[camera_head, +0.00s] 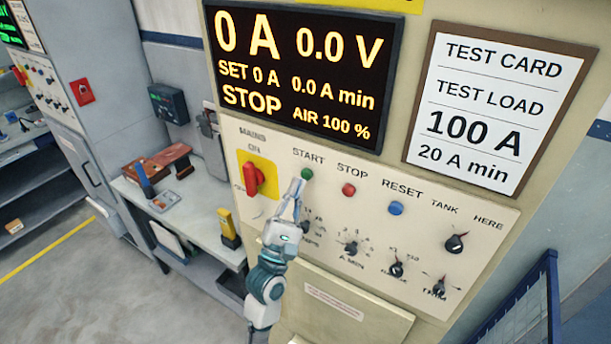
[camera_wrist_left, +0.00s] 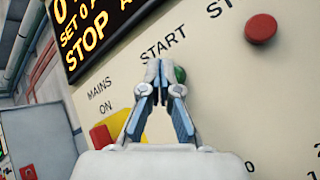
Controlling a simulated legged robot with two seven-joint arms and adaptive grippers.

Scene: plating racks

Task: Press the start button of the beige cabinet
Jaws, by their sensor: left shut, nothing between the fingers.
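The beige cabinet (camera_head: 416,248) fills the middle and right of the head view. Its green start button (camera_head: 307,174) sits under the word START, left of the red stop button (camera_head: 348,190) and the blue reset button (camera_head: 396,208). My left gripper (camera_head: 297,184) is shut and empty, its tips just beside the green button. In the left wrist view the fingertips (camera_wrist_left: 160,70) partly cover the start button (camera_wrist_left: 180,75); I cannot tell whether they touch it. The display (camera_head: 302,70) reads STOP, 0 A and 0.0 V. My right gripper is not in view.
A red mains switch (camera_head: 253,179) on a yellow plate is left of my gripper. Several black knobs, such as the tank knob (camera_head: 454,243), lie below the buttons. A grey bench (camera_head: 205,215) stands at left. A blue railing (camera_head: 520,305) is at lower right.

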